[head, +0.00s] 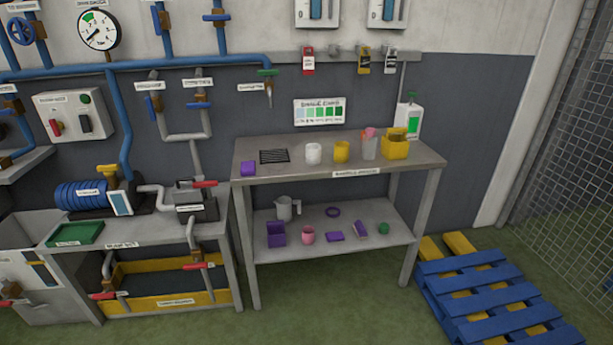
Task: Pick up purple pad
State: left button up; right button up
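Several purple things are in the head view, and I cannot tell for sure which is the pad. A small flat purple piece (335,237) lies on the lower shelf of the metal table, near its front middle. A thin tilted purple piece (360,230) is to its right. A small purple block (248,168) sits at the left end of the table top. A purple open holder (276,234) stands at the left of the lower shelf, and a purple ring (333,212) lies farther back. Neither of my grippers is in view.
The table top (300,172) also carries a black grate (274,156), a white cup (313,153), a yellow cup (341,152) and a yellow caddy (396,148). A pink cup (308,235) and clear jug (287,208) share the shelf. Blue pallet (490,300) lies right.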

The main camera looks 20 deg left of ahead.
aim_at(248, 167)
jog(key=z, duration=0.75)
jog(key=i, duration=1.15)
jog(key=u, duration=0.15)
